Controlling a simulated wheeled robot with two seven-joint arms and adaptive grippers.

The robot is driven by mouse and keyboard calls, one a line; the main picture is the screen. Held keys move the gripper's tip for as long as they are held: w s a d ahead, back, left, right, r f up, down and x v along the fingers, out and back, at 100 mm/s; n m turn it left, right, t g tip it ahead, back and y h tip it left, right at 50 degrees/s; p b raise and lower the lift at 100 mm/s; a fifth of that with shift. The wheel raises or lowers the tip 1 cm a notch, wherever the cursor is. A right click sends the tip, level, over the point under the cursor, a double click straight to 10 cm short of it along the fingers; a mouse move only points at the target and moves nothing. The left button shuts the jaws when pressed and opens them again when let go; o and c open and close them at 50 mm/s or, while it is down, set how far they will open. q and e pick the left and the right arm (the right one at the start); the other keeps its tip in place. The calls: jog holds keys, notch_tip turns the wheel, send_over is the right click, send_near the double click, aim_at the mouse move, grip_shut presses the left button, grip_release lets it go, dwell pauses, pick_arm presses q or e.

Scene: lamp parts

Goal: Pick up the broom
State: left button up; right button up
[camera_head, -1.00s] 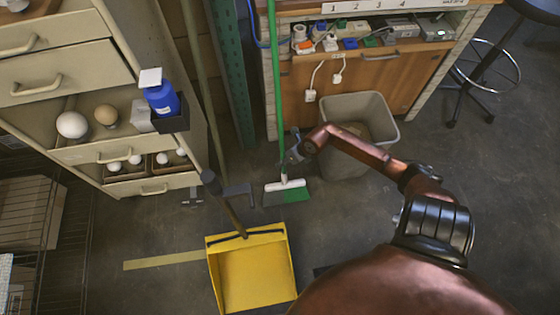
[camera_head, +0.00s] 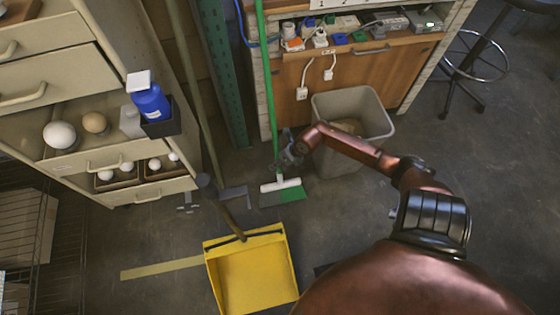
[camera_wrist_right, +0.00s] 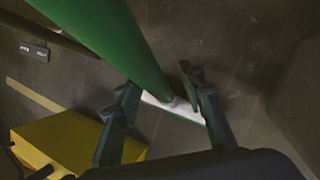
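The broom has a long green handle (camera_head: 267,80) standing nearly upright. My right gripper (camera_head: 283,148) is beside the lower handle, just above the head. In the right wrist view the handle (camera_wrist_right: 125,45) runs down between the two spread fingers (camera_wrist_right: 157,80) to the white head (camera_wrist_right: 172,104). The gripper looks open. Whether a finger touches the handle cannot be told. My left gripper is not in view.
A yellow dustpan (camera_head: 252,275) lies on the floor left of my arm. A grey waste bin (camera_head: 350,100) stands close behind my forearm. A drawer cabinet (camera_head: 75,110) is at left, a wooden bench (camera_head: 400,75) behind, and a stool (camera_head: 470,70) at right.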

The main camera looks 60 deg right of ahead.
jog(key=shift+c, duration=0.6)
grip_shut()
dwell(0.4)
